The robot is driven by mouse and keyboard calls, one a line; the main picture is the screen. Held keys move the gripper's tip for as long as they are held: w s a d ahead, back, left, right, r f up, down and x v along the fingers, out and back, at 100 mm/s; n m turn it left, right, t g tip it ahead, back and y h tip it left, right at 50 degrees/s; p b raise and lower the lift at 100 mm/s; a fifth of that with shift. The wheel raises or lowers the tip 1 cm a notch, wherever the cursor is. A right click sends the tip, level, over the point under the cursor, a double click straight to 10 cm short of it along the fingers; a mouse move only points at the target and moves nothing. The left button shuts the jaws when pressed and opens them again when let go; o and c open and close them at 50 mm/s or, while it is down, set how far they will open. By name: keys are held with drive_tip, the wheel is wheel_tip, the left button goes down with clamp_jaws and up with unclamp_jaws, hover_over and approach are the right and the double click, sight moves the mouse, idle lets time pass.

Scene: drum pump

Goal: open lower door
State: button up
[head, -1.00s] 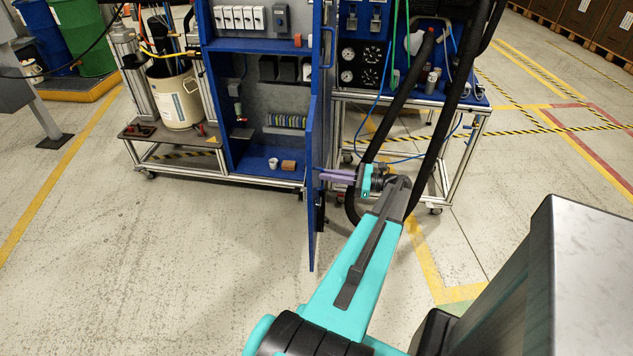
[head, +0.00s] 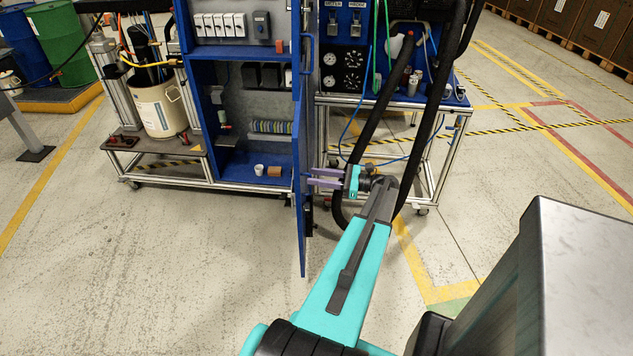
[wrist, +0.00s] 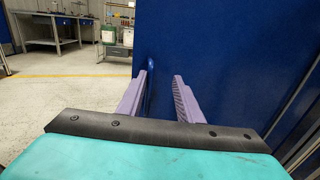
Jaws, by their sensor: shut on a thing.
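The lower door (head: 301,215) of the blue cabinet stands swung out towards me, seen nearly edge-on in the head view. Its blue outer face (wrist: 215,45) fills the middle and right of the wrist view. My gripper (head: 311,177) is at the right side of this door, its purple fingers pointing at the outer face. In the wrist view, my gripper (wrist: 164,75) has a gap between its fingers. A small blue piece of the door's handle (wrist: 150,63) shows at the left fingertip. The gripper is shut on the handle, though the grip itself is hard to see.
The cabinet's lower compartment (head: 230,172) is open, with a white cup (head: 259,170) and a brown block (head: 275,171) on its floor. Black hoses (head: 372,130) hang close behind my gripper. A wheeled frame (head: 440,150) stands at right. The floor in front is clear.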

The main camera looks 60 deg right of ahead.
drive_tip(key=shift+d, duration=0.1)
drive_tip(key=shift+s+f, duration=0.1)
drive_tip(key=b+v, duration=0.2)
drive_tip(key=v, duration=1.1)
drive_tip(key=shift+s, duration=0.25)
idle(0.4)
